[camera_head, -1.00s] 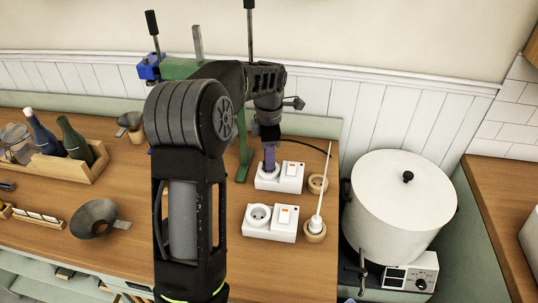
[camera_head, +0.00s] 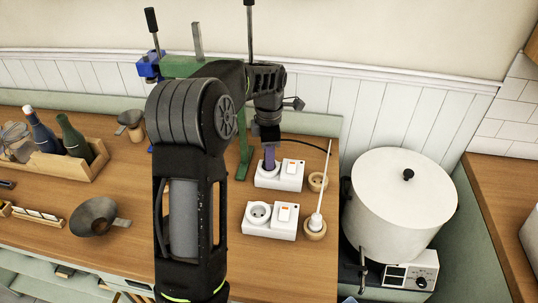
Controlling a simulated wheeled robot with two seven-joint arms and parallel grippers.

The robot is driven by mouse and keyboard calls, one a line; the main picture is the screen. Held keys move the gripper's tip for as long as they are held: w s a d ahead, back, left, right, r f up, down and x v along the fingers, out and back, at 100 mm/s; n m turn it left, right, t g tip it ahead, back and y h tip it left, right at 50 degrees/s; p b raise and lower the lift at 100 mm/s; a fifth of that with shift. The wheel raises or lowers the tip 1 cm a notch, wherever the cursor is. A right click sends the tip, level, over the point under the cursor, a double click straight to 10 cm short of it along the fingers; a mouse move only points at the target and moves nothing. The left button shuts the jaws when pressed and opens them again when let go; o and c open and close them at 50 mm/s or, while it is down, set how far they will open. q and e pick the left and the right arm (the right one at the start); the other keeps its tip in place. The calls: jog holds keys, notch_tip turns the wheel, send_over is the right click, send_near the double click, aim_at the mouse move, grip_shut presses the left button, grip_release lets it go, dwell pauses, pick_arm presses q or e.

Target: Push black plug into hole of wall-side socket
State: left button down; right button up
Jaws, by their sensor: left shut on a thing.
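The wall-side socket (camera_head: 286,180) is a white block with an orange switch, on the wooden counter nearer the wall. My left gripper (camera_head: 269,160) points down directly over its hole side and is shut on the black plug. The plug itself is mostly hidden by the fingers, so I cannot tell how deep it sits. A black cord runs right from behind the gripper. A second white socket (camera_head: 260,214) lies nearer to me, its round hole empty. My right gripper is not in view.
A white plug (camera_head: 315,222) with an upright white cord stands on a wooden ring, right of the near socket. An empty wooden ring (camera_head: 317,182) is behind it. A large white pot (camera_head: 400,215) stands to the right. A green stand (camera_head: 244,155) is left of the gripper.

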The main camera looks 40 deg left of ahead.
pick_arm(q)
jog(key=shift+f, duration=0.55)
dwell(1.0)
jog(key=c, duration=0.6)
grip_release()
jog(key=shift+c, duration=0.2)
jog(key=shift+r, duration=0.15)
notch_tip(320, 180, up, 5)
jog(key=p, duration=0.4)
jog(key=shift+r, duration=0.9)
